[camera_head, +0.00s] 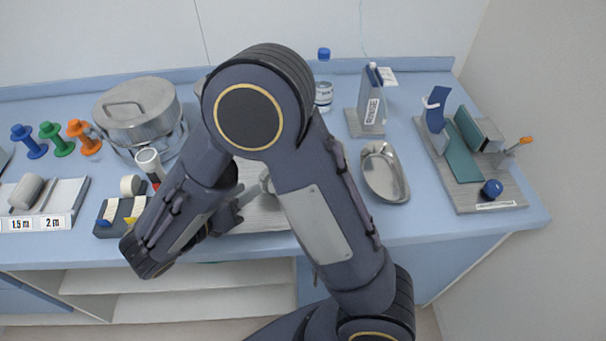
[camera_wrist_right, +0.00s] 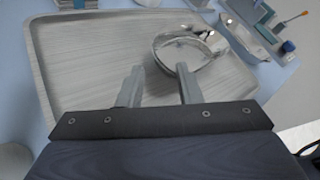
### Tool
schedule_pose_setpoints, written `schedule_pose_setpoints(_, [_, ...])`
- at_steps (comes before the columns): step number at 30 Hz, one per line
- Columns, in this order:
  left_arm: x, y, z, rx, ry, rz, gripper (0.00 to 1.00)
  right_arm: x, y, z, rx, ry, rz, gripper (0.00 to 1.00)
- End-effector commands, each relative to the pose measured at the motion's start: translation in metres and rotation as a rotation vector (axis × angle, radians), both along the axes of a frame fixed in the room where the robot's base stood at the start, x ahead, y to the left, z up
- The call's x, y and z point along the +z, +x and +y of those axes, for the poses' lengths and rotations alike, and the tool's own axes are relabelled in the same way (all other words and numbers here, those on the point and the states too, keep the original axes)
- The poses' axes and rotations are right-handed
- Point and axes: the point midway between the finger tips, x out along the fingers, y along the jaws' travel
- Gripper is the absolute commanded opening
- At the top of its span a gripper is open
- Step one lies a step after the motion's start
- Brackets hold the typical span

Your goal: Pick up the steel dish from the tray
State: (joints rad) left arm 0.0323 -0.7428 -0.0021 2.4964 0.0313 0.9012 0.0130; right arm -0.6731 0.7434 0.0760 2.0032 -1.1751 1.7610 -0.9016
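In the right wrist view the steel dish (camera_wrist_right: 186,50) is a shiny bowl standing on the wood-grain tray (camera_wrist_right: 85,70), towards its far right part. My right gripper (camera_wrist_right: 158,75) is open in that view, its two fingers apart, with the dish just beyond and above the fingertips. I cannot tell whether the right finger touches the dish rim. In the head view my right arm covers most of the tray (camera_head: 258,215) and nearly all of the dish. The right gripper (camera_head: 240,205) shows there only in part, over the tray. My left gripper is not in view.
A kidney-shaped steel basin (camera_head: 384,172) lies right of the tray. Behind are a bottle (camera_head: 323,95) and a rinse carton (camera_head: 372,98). A lidded steel pot (camera_head: 137,112) and a dark block holder (camera_head: 120,217) stand left. A grey board (camera_head: 470,165) with several items lies far right.

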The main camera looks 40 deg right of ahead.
Motion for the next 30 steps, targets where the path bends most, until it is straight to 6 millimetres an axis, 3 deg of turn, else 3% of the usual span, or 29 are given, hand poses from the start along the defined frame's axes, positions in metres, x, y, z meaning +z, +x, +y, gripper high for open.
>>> schedule_pose_setpoints(15, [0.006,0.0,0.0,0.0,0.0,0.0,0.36,-0.016,0.03,-0.058,-0.007,0.003,0.001,0.32])
schedule_pose_setpoints(24, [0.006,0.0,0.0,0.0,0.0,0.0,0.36,-0.018,0.031,-0.062,-0.004,0.003,-0.001,0.32])
schedule_pose_setpoints(30, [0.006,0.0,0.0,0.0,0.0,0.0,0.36,-0.018,0.031,-0.062,-0.005,0.004,0.0,0.06])
